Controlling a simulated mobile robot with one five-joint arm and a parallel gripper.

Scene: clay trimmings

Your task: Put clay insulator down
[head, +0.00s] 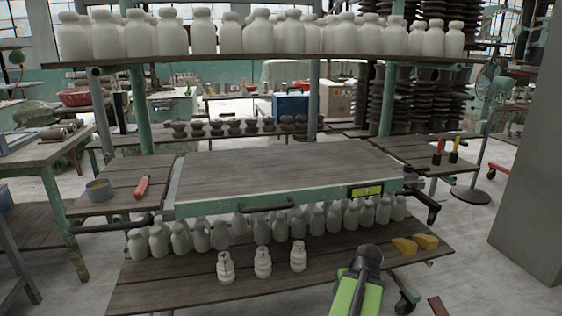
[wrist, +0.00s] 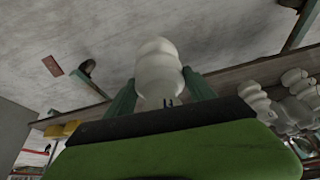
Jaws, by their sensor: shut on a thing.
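A white ridged clay insulator (wrist: 158,65) is between the two green fingers of my gripper (wrist: 160,90) in the wrist view. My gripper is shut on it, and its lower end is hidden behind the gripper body. In the head view my green and black arm end (head: 360,282) is over the right part of the low wooden shelf (head: 180,292); the held insulator is hidden there. Three similar ridged insulators stand upright in a front row on that shelf: a left one (head: 225,268), a middle one (head: 262,262) and a right one (head: 298,256), left of my arm.
Many white bottle-shaped pieces (head: 200,237) stand behind them under the cart's wooden top (head: 290,172). Two yellow wedges (head: 404,246) lie right of my arm. The cart top is clear above. Bare shelf shows at front left.

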